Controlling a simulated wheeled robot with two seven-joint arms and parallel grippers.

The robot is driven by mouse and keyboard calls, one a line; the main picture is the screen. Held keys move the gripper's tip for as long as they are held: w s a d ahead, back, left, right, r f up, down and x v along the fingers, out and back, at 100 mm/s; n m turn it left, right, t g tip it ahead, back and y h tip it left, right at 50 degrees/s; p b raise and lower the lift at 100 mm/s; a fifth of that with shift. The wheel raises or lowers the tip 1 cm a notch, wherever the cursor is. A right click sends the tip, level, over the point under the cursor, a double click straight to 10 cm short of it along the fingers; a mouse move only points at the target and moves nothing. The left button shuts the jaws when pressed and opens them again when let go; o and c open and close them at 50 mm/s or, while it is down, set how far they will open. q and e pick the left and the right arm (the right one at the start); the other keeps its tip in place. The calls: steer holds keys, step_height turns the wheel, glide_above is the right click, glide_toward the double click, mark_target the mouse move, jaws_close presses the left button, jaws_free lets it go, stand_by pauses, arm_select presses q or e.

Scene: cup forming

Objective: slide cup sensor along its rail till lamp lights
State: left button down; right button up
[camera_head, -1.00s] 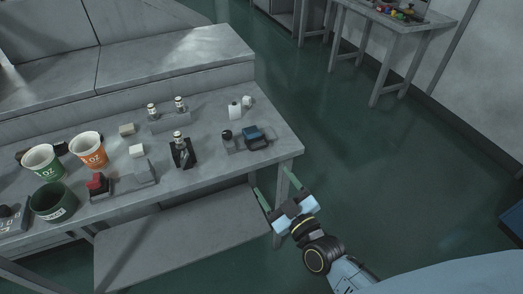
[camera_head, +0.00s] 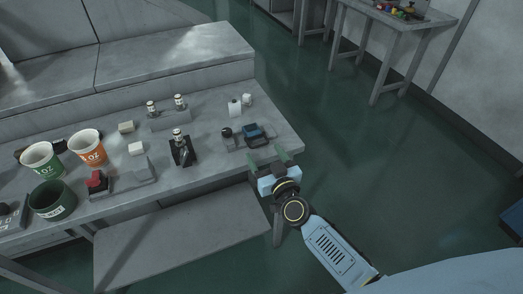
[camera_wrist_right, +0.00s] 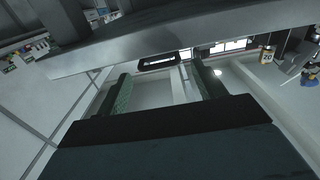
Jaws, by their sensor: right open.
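A blue and black block (camera_head: 254,133) sits on a flat grey base near the table's right end, with a black round knob (camera_head: 226,132) beside it. A black stand with a small metallic cylinder (camera_head: 181,150) stands further left. I cannot tell which of these is the cup sensor, and no lit lamp can be made out. My right gripper (camera_head: 266,162) is open and empty at the table's front right edge, just in front of the blue block and apart from it. Its two green fingers also show spread in the right wrist view (camera_wrist_right: 163,86). My left gripper is not in view.
The grey table (camera_head: 215,171) also bears a green-and-white cup (camera_head: 41,160), an orange cup (camera_head: 87,148), a dark green bin (camera_head: 52,200) and a red button box (camera_head: 97,183). A lower shelf (camera_head: 180,235) lies under its front.

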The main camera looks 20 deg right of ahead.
mark_target(254, 137)
steer(key=shift+w+a, duration=0.1)
steer(key=shift+w, duration=1.35)
steer(key=c, duration=1.1)
steer(key=shift+a, duration=0.25)
steer(key=shift+c, duration=0.2)
steer(key=o, duration=1.1)
steer(key=shift+o, duration=0.2)
